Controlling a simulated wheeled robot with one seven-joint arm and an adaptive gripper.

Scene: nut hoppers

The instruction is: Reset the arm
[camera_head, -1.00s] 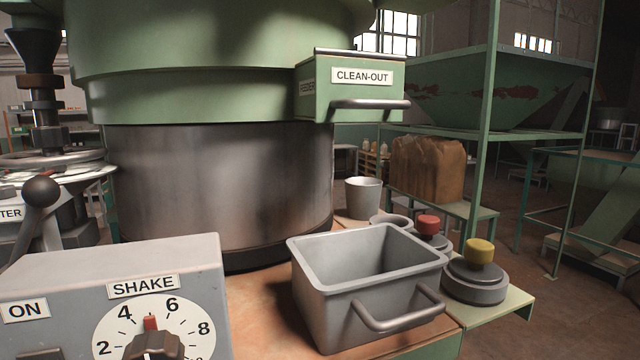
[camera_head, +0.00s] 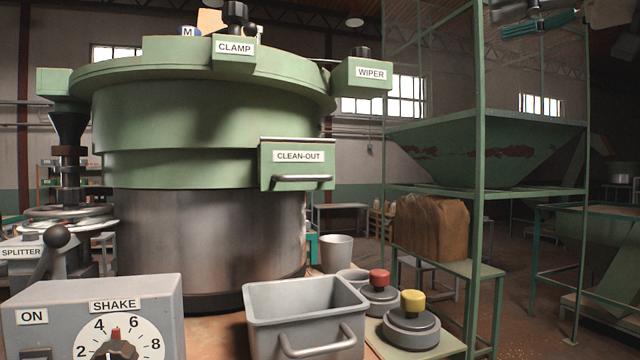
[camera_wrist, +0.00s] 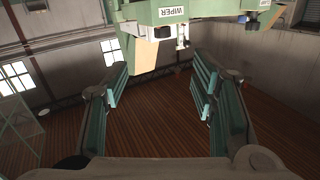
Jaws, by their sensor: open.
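My gripper (camera_wrist: 160,85) is open in the wrist view, its two teal-padded fingers wide apart with nothing between them. In the head view part of it (camera_head: 530,22) shows at the top right corner, high up and to the right of the green sieve machine (camera_head: 200,110). The machine's wiper box (camera_head: 362,74) shows in the head view, and its WIPER label (camera_wrist: 171,11) is upside down at the top of the wrist view. The clean-out drawer (camera_head: 297,163) looks shut. Most of my arm is out of the picture.
A grey bin (camera_head: 305,310) stands in front of the machine, near a pale cup (camera_head: 337,252) and red (camera_head: 380,280) and yellow (camera_head: 412,302) knobbed weights. A control box (camera_head: 90,310) is at lower left. A green frame (camera_head: 478,150) with a hopper stands at right, below my gripper.

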